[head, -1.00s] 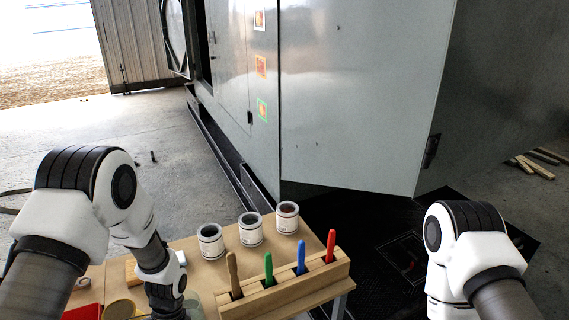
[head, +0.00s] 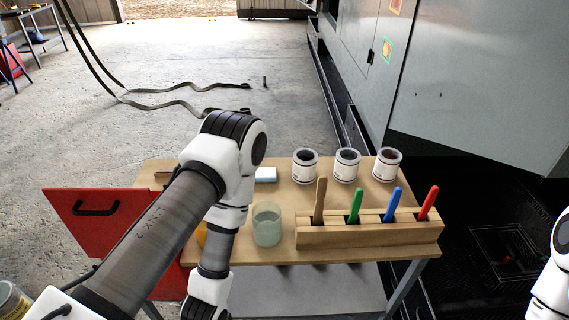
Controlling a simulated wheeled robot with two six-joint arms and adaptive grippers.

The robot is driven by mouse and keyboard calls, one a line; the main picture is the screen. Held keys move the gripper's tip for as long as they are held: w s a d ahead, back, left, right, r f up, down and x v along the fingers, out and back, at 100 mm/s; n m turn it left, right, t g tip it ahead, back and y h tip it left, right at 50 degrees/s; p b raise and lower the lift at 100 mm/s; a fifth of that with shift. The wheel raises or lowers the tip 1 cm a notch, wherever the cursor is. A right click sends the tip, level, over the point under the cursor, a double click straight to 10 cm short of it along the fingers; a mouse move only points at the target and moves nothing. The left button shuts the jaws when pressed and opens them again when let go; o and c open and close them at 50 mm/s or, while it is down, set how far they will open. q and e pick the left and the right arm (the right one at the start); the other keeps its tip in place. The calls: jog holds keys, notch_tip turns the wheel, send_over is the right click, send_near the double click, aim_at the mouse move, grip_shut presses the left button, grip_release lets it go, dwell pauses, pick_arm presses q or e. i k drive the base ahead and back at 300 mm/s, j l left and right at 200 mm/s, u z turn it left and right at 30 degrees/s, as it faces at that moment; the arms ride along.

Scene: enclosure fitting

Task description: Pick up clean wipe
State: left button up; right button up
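A small white item (head: 266,174) lies on the wooden table top (head: 285,193), right beside my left arm, which hides part of it. It may be the clean wipe, but I cannot tell for sure. My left arm crosses in front of the table's left part and bends down past its front edge. Its gripper is below the picture. Only a piece of my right arm shows at the right edge, and its gripper is out of view.
A glass jar (head: 267,224) stands beside my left arm. A wooden rack (head: 370,233) holds several colored-handled tools at the table's front. Three labelled cans (head: 347,166) stand behind it. A red panel (head: 92,222) is left of the table. A grey cabinet (head: 470,80) stands at right.

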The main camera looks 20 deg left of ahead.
aim_at(262, 174)
jog(key=l+u, duration=0.15)
jog(key=u, duration=0.25)
jog(key=i+l+u, duration=0.1)
jog(key=l+u, duration=0.15)
jog(key=u, duration=0.15)
jog(key=l+u, duration=0.15)
jog(key=u, duration=0.25)
jog(key=l+u, duration=0.2)
jog(key=u, duration=0.2)
